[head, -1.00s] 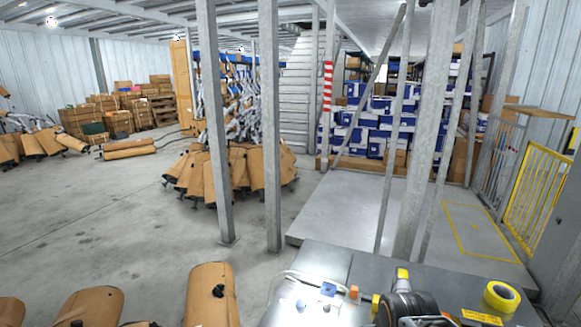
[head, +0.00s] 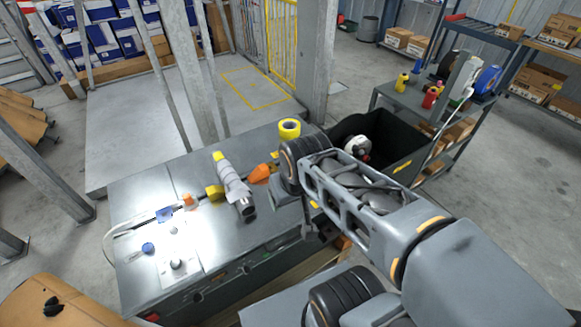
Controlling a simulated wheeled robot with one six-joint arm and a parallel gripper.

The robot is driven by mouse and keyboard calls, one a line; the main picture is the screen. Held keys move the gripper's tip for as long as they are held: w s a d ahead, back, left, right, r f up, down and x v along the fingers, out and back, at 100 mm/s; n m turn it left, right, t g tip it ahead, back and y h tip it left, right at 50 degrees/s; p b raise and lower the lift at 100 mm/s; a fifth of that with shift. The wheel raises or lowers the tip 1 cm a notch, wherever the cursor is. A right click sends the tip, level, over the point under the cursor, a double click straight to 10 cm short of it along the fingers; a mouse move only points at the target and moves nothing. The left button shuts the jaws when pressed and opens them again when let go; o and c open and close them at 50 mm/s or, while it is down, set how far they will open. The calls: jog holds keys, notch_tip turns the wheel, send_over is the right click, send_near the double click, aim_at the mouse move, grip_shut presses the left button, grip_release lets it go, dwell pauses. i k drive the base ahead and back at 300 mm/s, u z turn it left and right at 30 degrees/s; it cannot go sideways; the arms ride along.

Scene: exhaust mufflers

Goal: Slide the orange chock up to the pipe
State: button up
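A short grey pipe (head: 235,187) with a yellow end (head: 217,157) lies on the grey metal bench top. The orange chock (head: 262,173) sits to the right of the pipe, with a small gap of bare bench seeming to lie between them. A yellow block (head: 214,192) is at the pipe's left side, close to or touching it. My arm crosses from the lower right, and its dark joint stands just right of the orange chock. What looks like my gripper (head: 308,230) hangs at the bench's front edge, mostly hidden by the arm. Its fingers are not clear.
A yellow tape roll (head: 289,129) stands behind the chock. A small orange piece (head: 190,201) and blue piece (head: 165,215) lie left with a cable. A dark bin (head: 385,140) adjoins the bench at right, before a shelf cart (head: 440,105). Grey posts (head: 185,75) rise behind.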

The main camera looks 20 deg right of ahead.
aim_at(261, 172)
jog(key=u, duration=1.6)
jog(key=k, duration=2)
jog(key=z, duration=1)
jog(key=i, duration=1.7)
jog(key=u, duration=0.05)
